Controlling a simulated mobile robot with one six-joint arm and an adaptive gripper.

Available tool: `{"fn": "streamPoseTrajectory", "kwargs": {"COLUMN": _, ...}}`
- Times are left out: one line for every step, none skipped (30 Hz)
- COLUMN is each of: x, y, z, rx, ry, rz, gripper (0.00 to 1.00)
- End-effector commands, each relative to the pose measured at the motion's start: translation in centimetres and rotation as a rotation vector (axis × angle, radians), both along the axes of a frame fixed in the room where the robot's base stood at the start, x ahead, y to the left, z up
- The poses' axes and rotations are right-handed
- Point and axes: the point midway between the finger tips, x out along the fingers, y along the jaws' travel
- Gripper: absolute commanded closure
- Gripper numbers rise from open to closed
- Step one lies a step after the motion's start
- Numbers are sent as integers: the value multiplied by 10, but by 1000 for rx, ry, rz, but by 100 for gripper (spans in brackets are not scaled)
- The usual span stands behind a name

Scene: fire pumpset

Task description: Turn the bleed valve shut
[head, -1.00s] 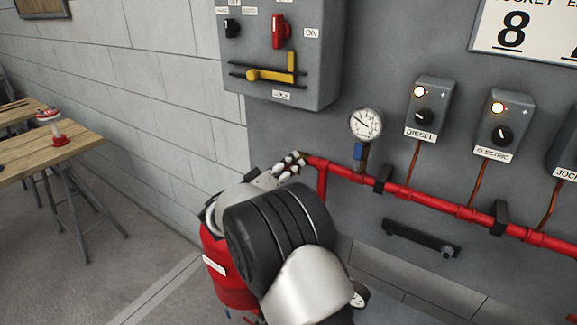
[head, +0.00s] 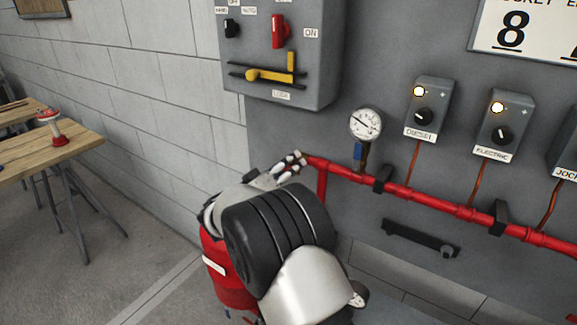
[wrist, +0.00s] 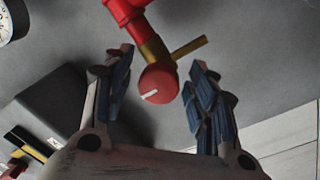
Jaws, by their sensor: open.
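The bleed valve's round red knob (wrist: 158,84) has a white mark on its face. It sits on a brass stem at the end of the red pipe (wrist: 126,10), and a short brass piece (wrist: 189,47) sticks out beside it. My gripper (wrist: 162,68) is open, with one blue-padded finger on each side of the knob; whether either pad touches it I cannot tell. In the head view my gripper (head: 291,165) is at the left end of the red pipe (head: 345,171), and the knob is hidden behind it.
A pressure gauge (head: 365,125) stands on the pipe just right of my gripper. A grey switch box (head: 330,75) with red and yellow handles hangs above. Control boxes (head: 428,108) line the wall to the right. A wooden table (head: 65,150) stands at left.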

Motion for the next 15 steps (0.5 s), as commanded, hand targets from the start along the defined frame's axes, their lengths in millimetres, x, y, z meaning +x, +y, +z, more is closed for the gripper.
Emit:
{"fn": "streamPoseTrajectory", "kwargs": {"x": -4, "y": 4, "z": 0, "rx": 0, "ry": 0, "rz": 3, "gripper": 48}}
{"fn": "streamPoseTrajectory", "kwargs": {"x": -7, "y": 6, "z": 0, "rx": 0, "ry": 1, "rz": 4, "gripper": 48}}
{"fn": "streamPoseTrajectory", "kwargs": {"x": -13, "y": 10, "z": 0, "rx": 1, "ry": 1, "rz": 4, "gripper": 48}}
{"fn": "streamPoseTrajectory", "kwargs": {"x": -18, "y": 14, "z": -1, "rx": 0, "ry": 1, "rz": 4, "gripper": 48}}
{"fn": "streamPoseTrajectory", "kwargs": {"x": -23, "y": 17, "z": 0, "rx": 1, "ry": -1, "rz": 4, "gripper": 48}}
{"fn": "streamPoseTrajectory", "kwargs": {"x": -30, "y": 22, "z": -1, "rx": 0, "ry": 1, "rz": 6, "gripper": 48}}
{"fn": "streamPoseTrajectory", "kwargs": {"x": -36, "y": 26, "z": -1, "rx": -1, "ry": 1, "rz": 6, "gripper": 48}}
{"fn": "streamPoseTrajectory", "kwargs": {"x": -41, "y": 29, "z": -1, "rx": 0, "ry": 1, "rz": 5, "gripper": 48}}
{"fn": "streamPoseTrajectory", "kwargs": {"x": -49, "y": 34, "z": -2, "rx": 0, "ry": 2, "rz": 6, "gripper": 48}}
{"fn": "streamPoseTrajectory", "kwargs": {"x": -54, "y": 38, "z": -2, "rx": -1, "ry": 1, "rz": 5, "gripper": 48}}
{"fn": "streamPoseTrajectory", "kwargs": {"x": -60, "y": 42, "z": -2, "rx": 0, "ry": 0, "rz": 4, "gripper": 48}}
{"fn": "streamPoseTrajectory", "kwargs": {"x": -66, "y": 46, "z": -3, "rx": 1, "ry": 1, "rz": 4, "gripper": 48}}
{"fn": "streamPoseTrajectory", "kwargs": {"x": -71, "y": 48, "z": -3, "rx": 0, "ry": 0, "rz": 4, "gripper": 48}}
{"fn": "streamPoseTrajectory", "kwargs": {"x": -75, "y": 51, "z": -3, "rx": 0, "ry": 0, "rz": 4, "gripper": 48}}
{"fn": "streamPoseTrajectory", "kwargs": {"x": -80, "y": 54, "z": -3, "rx": 1, "ry": -1, "rz": 3, "gripper": 48}}
